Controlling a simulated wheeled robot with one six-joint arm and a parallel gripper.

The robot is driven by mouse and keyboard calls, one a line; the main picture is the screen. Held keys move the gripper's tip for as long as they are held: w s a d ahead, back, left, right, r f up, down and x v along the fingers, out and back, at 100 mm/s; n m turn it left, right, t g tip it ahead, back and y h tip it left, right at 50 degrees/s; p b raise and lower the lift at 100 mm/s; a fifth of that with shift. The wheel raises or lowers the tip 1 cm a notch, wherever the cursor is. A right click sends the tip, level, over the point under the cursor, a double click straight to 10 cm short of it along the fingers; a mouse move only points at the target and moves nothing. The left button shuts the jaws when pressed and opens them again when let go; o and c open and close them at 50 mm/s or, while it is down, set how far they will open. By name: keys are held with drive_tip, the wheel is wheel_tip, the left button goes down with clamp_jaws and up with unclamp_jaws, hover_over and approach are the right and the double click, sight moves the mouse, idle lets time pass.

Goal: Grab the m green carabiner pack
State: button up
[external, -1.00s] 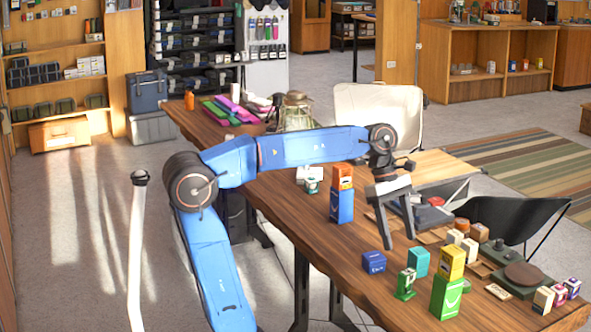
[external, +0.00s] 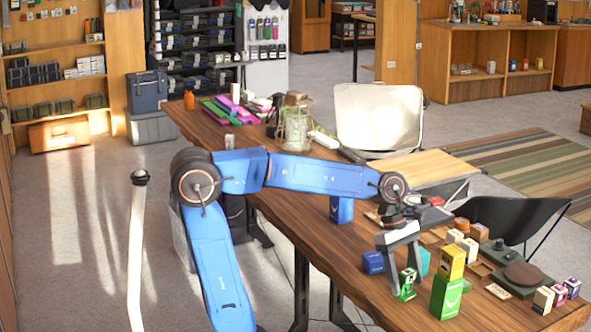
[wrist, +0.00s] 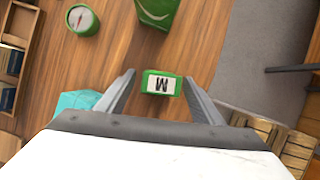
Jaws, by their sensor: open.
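The m green carabiner pack (wrist: 161,84) is a small green box with a white label and a black M, seen from above in the wrist view. It stands on the wooden table and also shows in the external view (external: 407,291), partly behind a finger. My gripper (wrist: 159,77) is open, with one finger on each side of the pack and visible gaps to it. In the external view my gripper (external: 404,277) points down over the pack. I cannot tell exactly how far the fingertips reach down beside it.
A teal box (wrist: 77,103) and a blue box (external: 373,262) are close by. A round green-rimmed tin (wrist: 82,19) lies farther off. The table's near edge is bare.

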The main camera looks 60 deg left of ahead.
drive_tip(key=shift+d+f, duration=0.2)
drive_tip(key=shift+f, duration=0.35)
drive_tip(key=c, duration=1.2)
drive_tip(key=shift+r, duration=0.1)
wheel_tip(320, 180, up, 10)
drive_tip(key=shift+f, duration=0.1)
